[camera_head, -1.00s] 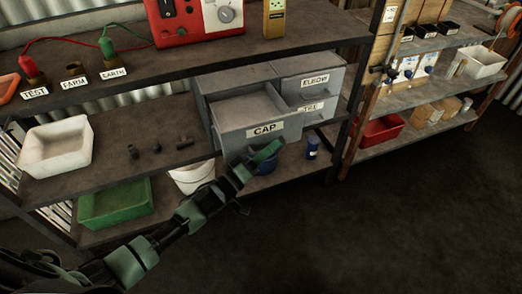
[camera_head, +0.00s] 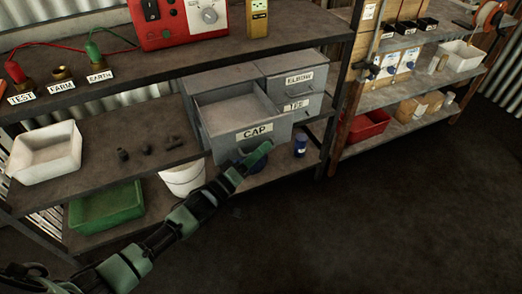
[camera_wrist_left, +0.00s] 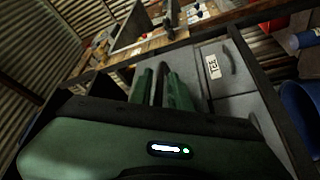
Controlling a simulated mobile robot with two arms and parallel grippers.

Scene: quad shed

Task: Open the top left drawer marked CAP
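The grey CAP drawer (camera_head: 236,143) is at the left of the grey drawer cabinet (camera_head: 226,77) and stands pulled well out, its empty inside showing. My left gripper (camera_head: 262,152) is at the lower right of its front. In the left wrist view the two green fingers (camera_wrist_left: 162,88) stand either side of a dark curved bar, which looks like the drawer's handle (camera_wrist_left: 158,84). The handle is hidden in the head view. My right gripper is in neither view.
The closed ELBOW drawer (camera_head: 297,79) and TEE drawer (camera_head: 310,104) are at the right. A white tray (camera_head: 45,152), several small dark fittings (camera_head: 147,150) and a green bin (camera_head: 106,208) are to the left. A blue can (camera_head: 300,145) stands below. Open floor lies in front.

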